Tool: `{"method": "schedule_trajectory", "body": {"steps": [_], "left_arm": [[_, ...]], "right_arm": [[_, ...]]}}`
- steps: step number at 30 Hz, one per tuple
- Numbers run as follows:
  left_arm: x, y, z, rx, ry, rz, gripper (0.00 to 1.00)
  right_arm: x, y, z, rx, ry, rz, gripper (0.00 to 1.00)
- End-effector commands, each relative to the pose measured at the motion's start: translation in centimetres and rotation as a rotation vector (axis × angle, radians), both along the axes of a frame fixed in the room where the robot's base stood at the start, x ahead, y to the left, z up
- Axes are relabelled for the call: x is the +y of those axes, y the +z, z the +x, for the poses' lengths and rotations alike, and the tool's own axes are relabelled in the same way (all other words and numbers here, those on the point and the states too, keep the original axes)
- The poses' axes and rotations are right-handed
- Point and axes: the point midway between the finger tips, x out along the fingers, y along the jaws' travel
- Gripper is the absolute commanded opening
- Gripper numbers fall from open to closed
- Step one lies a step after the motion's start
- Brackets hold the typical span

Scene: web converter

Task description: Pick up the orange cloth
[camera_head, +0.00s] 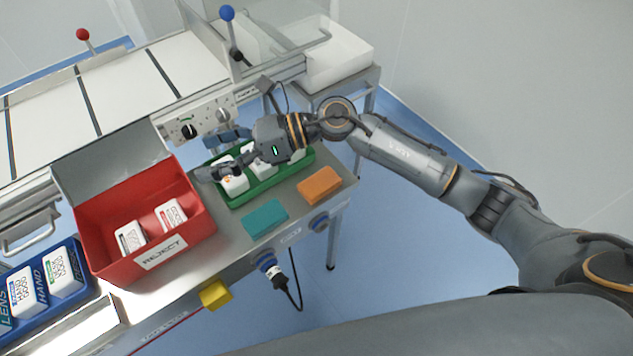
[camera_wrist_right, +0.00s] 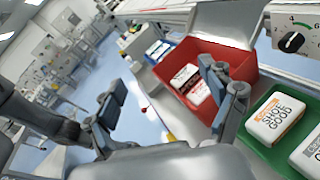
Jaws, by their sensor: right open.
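The orange cloth (camera_head: 319,186) lies flat and folded near the right end of the steel worktop in the head view. It does not show in the right wrist view. My right gripper (camera_head: 216,156) is open and empty above the green tray (camera_head: 268,188), to the left of the orange cloth and apart from it. Its two spread fingers also show in the right wrist view (camera_wrist_right: 166,108), with nothing between them. My left gripper is not in view.
A teal cloth (camera_head: 265,220) lies left of the orange one. White boxes sit in the green tray. A red REJECT bin (camera_head: 117,263) with boxes stands left, also in the wrist view (camera_wrist_right: 243,66). Knobs and a cable (camera_head: 294,292) line the worktop's front edge.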

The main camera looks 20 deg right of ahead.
Motion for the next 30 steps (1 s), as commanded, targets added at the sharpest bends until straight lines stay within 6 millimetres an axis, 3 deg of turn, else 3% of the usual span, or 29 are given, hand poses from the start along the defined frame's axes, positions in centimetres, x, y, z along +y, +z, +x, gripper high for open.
{"method": "schedule_trajectory", "body": {"steps": [2, 6, 9, 12, 15, 20, 30], "left_arm": [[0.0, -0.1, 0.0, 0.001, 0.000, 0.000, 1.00], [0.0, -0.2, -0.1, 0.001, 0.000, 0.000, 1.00], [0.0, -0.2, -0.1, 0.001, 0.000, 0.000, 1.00], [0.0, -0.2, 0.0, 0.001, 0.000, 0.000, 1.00], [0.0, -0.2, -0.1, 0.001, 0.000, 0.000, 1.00], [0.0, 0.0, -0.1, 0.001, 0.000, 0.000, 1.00], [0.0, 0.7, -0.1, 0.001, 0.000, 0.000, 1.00]], "right_arm": [[-2.4, -3.1, 0.1, -0.168, 0.136, -0.256, 0.83], [-9.7, -7.5, 1.6, -0.358, 0.349, -0.693, 0.83], [-15.7, -8.5, 3.2, -0.414, 0.455, -0.949, 0.83], [-20.2, -8.4, 4.2, -0.426, 0.523, -1.125, 0.83], [-22.8, -8.1, 4.7, -0.421, 0.559, -1.221, 0.83], [-23.4, -9.6, 4.7, -0.413, 0.574, -1.252, 0.83], [-22.5, -15.6, 4.4, -0.414, 0.572, -1.247, 0.83]]}}
